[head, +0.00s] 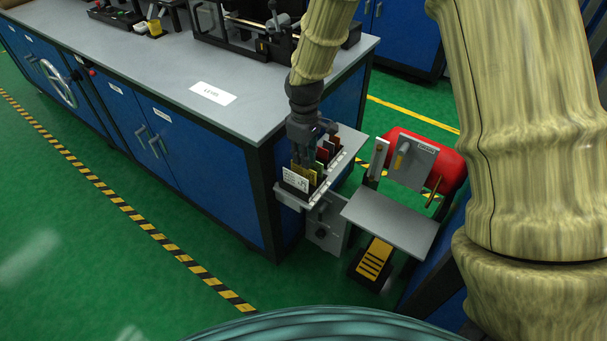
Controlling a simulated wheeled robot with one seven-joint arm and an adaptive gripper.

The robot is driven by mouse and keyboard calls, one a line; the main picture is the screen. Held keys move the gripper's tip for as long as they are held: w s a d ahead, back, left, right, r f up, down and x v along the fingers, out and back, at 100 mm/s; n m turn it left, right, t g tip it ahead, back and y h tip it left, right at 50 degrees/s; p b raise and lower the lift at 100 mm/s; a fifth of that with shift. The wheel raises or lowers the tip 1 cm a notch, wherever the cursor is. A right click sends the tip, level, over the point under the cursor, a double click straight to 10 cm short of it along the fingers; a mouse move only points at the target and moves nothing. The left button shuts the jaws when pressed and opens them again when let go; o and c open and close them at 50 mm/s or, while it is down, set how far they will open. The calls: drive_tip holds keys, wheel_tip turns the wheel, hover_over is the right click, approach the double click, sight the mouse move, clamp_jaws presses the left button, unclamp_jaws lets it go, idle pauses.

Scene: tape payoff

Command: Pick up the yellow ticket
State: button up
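Several coloured tickets stand upright in a grey rack (318,193) fixed at the near right corner of the bench. The yellow ticket (304,173) is behind a white card with dark print (294,181) at the rack's front end. Behind it stand green, red and dark tickets (323,154). My gripper (308,158) points down over the rack, with its fingers low among the tickets by the yellow one. The fingers are small and partly hidden, so I cannot tell whether they are open, shut or touching a ticket.
The grey bench top (150,60) carries black fixtures and a white label (213,93). Right of the rack are a grey plate (391,220), a red rounded body (446,165) and a yellow-striped pedal (375,258). The green floor is clear at left.

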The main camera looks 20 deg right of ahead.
sight(303, 175)
drive_tip(key=shift+a+f, duration=0.1)
drive_tip(key=shift+f, duration=2.5)
clamp_jaws()
drive_tip(key=shift+r, duration=0.1)
